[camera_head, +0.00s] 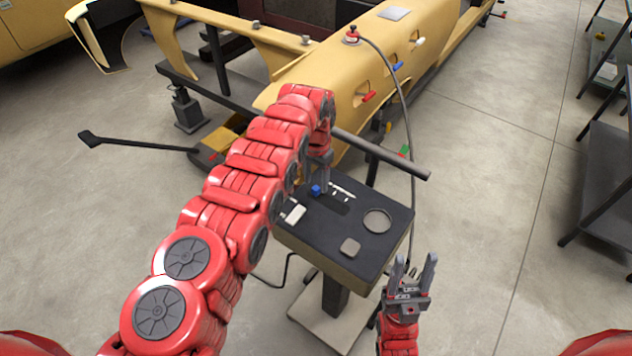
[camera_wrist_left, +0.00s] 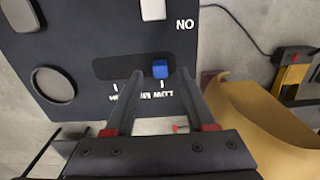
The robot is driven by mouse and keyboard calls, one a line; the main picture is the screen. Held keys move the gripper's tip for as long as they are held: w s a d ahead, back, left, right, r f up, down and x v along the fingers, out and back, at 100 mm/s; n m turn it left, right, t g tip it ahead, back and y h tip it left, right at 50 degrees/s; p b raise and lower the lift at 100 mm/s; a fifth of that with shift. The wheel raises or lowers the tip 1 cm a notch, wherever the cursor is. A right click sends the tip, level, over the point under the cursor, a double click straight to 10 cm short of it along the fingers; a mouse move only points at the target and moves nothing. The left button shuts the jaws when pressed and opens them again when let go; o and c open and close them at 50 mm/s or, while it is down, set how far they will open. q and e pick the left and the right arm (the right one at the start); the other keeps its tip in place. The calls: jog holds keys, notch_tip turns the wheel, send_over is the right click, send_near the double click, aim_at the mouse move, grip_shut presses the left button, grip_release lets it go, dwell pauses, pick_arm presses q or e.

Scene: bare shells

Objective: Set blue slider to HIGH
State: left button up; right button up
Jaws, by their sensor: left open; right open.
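The blue slider (camera_head: 315,190) is a small blue knob on the dark control panel (camera_head: 330,235). In the left wrist view the blue slider (camera_wrist_left: 160,69) sits at the right end of its dark slot, beside the tick whose upside-down label appears to read LOW. The far left tick's label is partly hidden by a finger. My left gripper (camera_wrist_left: 160,76) is open, its fingertips on either side of the slider; I cannot tell whether they touch it. In the head view my left gripper (camera_head: 319,185) reaches down onto the panel.
The panel also bears a round dial (camera_head: 377,221), a grey square button (camera_head: 351,247) and a white switch (camera_head: 293,214). A yellow car shell (camera_head: 330,70) stands behind, with a dark bar (camera_head: 385,155) near the panel. Open floor lies to the right.

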aim_at(316, 190)
pick_arm(q)
jog(key=shift+f+b, duration=0.3)
jog(key=shift+f, duration=0.95)
grip_shut()
dwell(0.5)
